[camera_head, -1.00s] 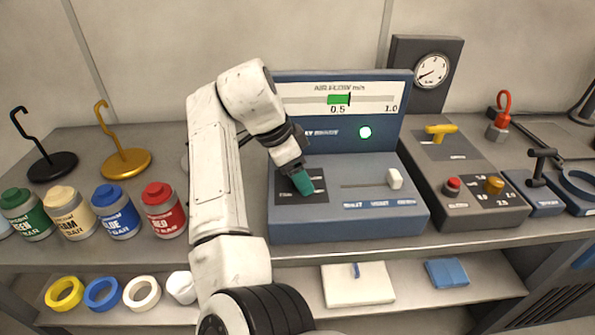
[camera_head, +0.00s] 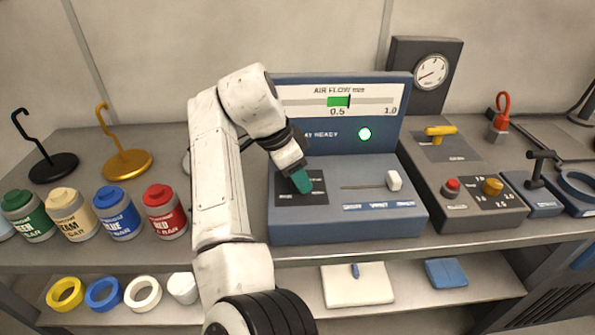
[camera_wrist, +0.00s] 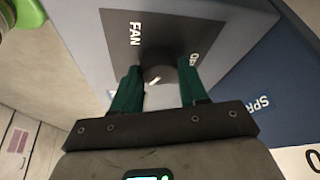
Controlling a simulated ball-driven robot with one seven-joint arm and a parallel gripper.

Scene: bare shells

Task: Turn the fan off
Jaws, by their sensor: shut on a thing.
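The blue air flow console (camera_head: 345,222) stands on the bench, with a dark fan panel (camera_head: 318,196) at its left. The wrist view shows the panel (camera_wrist: 112,50) with the word FAN and a dark round knob (camera_wrist: 158,72) with a light mark. My gripper (camera_head: 301,184) is over this panel, and its green fingers (camera_wrist: 158,85) are on both sides of the knob, shut on it. In the head view the fingers hide the knob.
A white slider (camera_head: 394,180) is on the console's right. Rings (camera_head: 141,293) lie on the lower shelf.

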